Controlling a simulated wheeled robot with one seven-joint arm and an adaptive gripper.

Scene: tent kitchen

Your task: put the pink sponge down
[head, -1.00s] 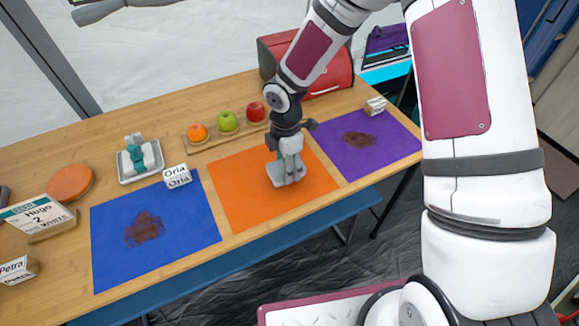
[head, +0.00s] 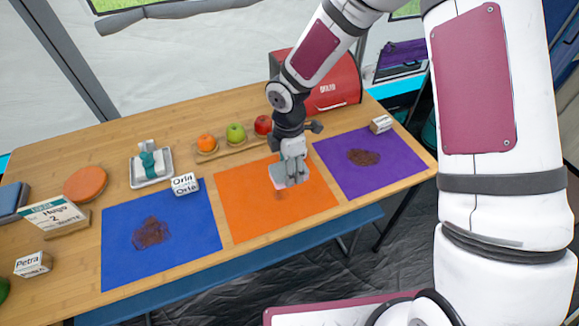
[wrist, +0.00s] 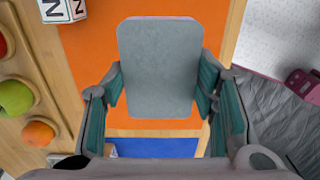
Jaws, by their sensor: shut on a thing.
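My gripper (head: 291,168) points down over the orange mat (head: 240,200) in the head view. It is shut on the pink sponge (wrist: 160,70). In the wrist view the sponge's broad face looks grey, with a thin pink edge at the top, and a finger (wrist: 160,92) lies on each side of it. In the head view the sponge (head: 284,184) is a small pinkish patch, partly hidden by the gripper. A small reddish mark or shadow shows on the mat just below it. I cannot tell whether the sponge touches the mat.
A blue mat (head: 190,255) and a purple mat (head: 395,175) flank the orange one, each with a brown patch. Behind lie a wooden tray (head: 218,151) with fruit, a small white dish (head: 151,181), a name block (head: 185,184) and a red bread box (head: 335,92).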

